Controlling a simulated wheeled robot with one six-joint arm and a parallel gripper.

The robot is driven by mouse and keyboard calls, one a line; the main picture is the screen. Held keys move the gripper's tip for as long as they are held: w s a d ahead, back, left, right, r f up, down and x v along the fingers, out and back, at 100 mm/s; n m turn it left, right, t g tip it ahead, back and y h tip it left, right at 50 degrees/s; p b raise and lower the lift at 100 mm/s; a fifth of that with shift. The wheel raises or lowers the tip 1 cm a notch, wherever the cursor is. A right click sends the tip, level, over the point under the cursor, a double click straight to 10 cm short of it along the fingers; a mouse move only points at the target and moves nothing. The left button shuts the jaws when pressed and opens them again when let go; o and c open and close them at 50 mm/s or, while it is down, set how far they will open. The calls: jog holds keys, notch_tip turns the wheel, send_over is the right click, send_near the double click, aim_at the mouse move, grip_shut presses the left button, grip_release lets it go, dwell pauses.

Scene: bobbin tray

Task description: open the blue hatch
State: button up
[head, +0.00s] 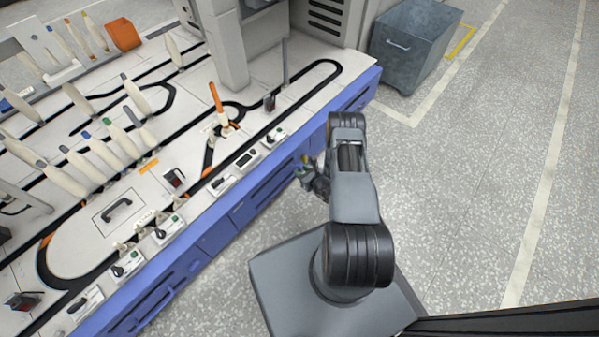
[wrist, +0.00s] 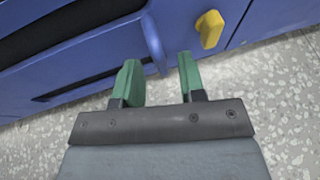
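The blue side of the machine (wrist: 85,60) fills the upper part of the wrist view; which panel is the blue hatch is not certain. A raised blue strip (wrist: 153,42) stands out from it, its lower end between my gripper's fingertips. A yellow knob or latch (wrist: 209,29) is on the blue side, right of the fingers. My gripper (wrist: 158,62) has two green fingers, apart, with no visible grip on the strip. Whether either finger touches it is unclear. In the head view my gripper (head: 305,170) is at the blue side, partly hidden by my arm.
The white machine top (head: 110,255) carries black tracks, pale bobbins and small control boxes. A white column (head: 222,45) stands on it. A grey metal bin (head: 410,50) stands on the floor at the back right. The speckled floor (head: 480,150) to the right is clear.

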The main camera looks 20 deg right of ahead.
jog(key=shift+b+x, duration=0.3)
jog(key=shift+x, duration=1.05)
jog(key=shift+c, duration=0.3)
grip_shut()
